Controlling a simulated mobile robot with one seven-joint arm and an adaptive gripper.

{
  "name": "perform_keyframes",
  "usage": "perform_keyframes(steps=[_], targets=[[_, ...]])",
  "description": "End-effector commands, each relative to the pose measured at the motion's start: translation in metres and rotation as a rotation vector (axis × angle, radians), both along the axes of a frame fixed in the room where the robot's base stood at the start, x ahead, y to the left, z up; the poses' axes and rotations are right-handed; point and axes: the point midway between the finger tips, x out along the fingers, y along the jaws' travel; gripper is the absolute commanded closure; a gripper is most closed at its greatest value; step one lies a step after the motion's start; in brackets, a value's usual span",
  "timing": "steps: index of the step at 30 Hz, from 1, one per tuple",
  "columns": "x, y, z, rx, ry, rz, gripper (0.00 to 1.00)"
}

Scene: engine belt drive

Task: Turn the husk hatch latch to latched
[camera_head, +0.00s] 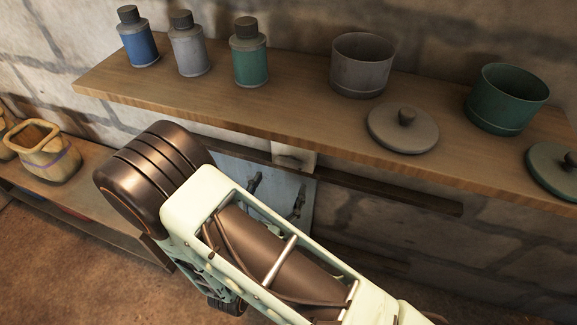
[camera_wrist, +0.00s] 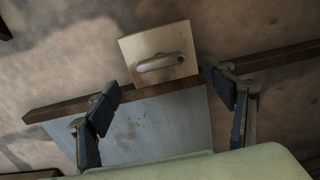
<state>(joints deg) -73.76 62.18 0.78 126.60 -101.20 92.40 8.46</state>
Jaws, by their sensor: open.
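The latch is a pale square plate (camera_wrist: 150,46) with a rounded grey handle (camera_wrist: 160,62) in the upper middle of the wrist view. The handle lies nearly level there, its right end slightly higher. In the head view the plate (camera_head: 293,157) shows small under the shelf edge. Below it is a scuffed grey-blue hatch panel (camera_wrist: 160,125). My gripper (camera_wrist: 160,84) is open and empty, its dark fingers apart on either side below the handle. No finger visibly touches the handle. In the head view my gripper (camera_head: 280,183) is in front of the panel, partly hidden by my arm.
A dark wooden rail (camera_wrist: 268,62) crosses behind the fingers. Above, a wooden shelf (camera_head: 300,110) holds several bottles, a grey pot (camera_head: 361,67), a green pot (camera_head: 505,100) and lids. A lower bench at left holds a tan sack-like container (camera_head: 45,160).

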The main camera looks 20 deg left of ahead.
Motion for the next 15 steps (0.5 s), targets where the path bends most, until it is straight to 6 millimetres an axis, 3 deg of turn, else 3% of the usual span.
perform_keyframes(steps=[6, 15], targets=[[0.041, -0.004, -0.001, 0.001, -0.001, -0.003, 0.25], [0.066, -0.006, 0.0, 0.001, 0.0, -0.001, 0.25]])
